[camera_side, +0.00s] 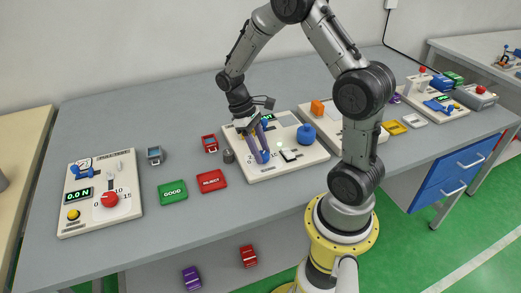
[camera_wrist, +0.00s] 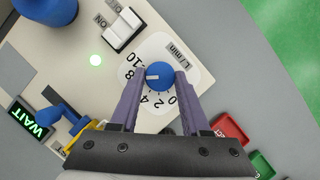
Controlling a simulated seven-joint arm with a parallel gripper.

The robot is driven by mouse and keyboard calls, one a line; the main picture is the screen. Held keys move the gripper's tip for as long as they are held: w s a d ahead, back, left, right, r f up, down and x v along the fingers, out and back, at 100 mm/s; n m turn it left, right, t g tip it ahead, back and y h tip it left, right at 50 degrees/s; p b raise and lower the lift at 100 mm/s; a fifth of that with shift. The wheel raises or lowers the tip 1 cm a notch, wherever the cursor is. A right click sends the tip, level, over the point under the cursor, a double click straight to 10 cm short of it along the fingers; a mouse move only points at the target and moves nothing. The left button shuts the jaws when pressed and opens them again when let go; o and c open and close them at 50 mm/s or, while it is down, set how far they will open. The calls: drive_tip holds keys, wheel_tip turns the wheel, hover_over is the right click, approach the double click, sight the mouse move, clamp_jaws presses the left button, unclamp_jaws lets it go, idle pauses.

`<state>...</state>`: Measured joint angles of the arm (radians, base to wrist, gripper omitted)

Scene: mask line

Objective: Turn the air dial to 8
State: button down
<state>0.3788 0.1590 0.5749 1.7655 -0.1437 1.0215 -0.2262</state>
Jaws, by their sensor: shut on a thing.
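The air dial (camera_wrist: 160,76) is a round blue knob on a white scale plate marked l/min, with numbers from 0 to 10, on a cream panel (camera_wrist: 105,18). Its white mark points left, roughly toward the 8; the 6 is hidden behind a finger. My gripper (camera_wrist: 161,72) has its purple fingers on either side of the knob and is shut on it. In the side view my gripper (camera_side: 263,152) reaches down to the front left part of the same panel (camera_side: 262,177), and the dial is largely covered by the fingers.
A red REJECT tray (camera_side: 211,181) and green GOOD tray (camera_side: 173,191) lie to the left.

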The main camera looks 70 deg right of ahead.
drive_tip(key=shift+m, duration=0.5)
drive_tip(key=shift+c, duration=1.8)
unclamp_jaws()
drive_tip(key=v, duration=1.4)
drive_tip(key=shift+d, duration=0.25)
drive_tip(key=shift+a, duration=0.1)
